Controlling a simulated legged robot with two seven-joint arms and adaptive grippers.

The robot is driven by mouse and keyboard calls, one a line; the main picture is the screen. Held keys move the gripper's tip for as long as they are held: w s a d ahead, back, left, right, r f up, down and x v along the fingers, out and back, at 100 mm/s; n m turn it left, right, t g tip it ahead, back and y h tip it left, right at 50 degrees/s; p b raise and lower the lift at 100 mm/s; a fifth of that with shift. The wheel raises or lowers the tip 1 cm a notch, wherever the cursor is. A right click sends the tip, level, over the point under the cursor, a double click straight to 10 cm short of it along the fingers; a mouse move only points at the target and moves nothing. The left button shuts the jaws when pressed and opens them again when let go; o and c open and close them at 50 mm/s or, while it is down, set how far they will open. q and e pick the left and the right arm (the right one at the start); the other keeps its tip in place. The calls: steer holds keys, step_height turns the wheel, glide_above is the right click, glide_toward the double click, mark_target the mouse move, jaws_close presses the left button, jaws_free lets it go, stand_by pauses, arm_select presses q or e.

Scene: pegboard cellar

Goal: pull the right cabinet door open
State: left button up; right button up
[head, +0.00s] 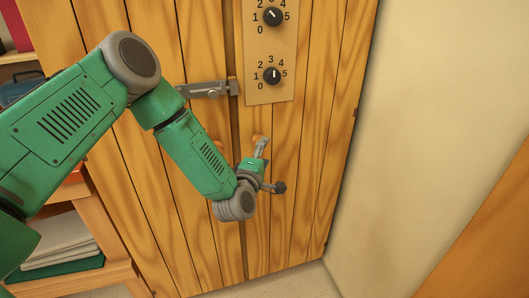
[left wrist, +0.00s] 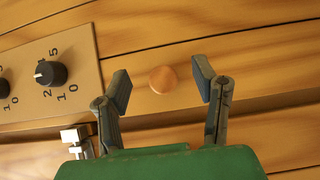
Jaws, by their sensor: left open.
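The right cabinet door (head: 288,150) is wooden and looks shut, flush with the left door (head: 160,125). Its round wooden knob (left wrist: 162,79) shows in the left wrist view between my open fingers. In the head view the knob (head: 257,138) is partly hidden by a finger. My left gripper (head: 271,167) is open in front of the right door, one finger on either side of the knob in the wrist view. I cannot tell whether a finger touches it. My right gripper is not in view.
A panel with dials (head: 272,40) sits on the right door above the knob. A metal latch (head: 208,90) lies by the seam between the doors. A pale wall (head: 420,110) stands close on the right. Shelves with folded cloth (head: 58,240) are at left.

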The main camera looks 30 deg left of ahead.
arm_select(q)
steer(key=s+d, duration=0.2)
steer(key=s, duration=0.8)
steer(key=shift+f, duration=0.3)
steer(key=shift+d, duration=0.15)
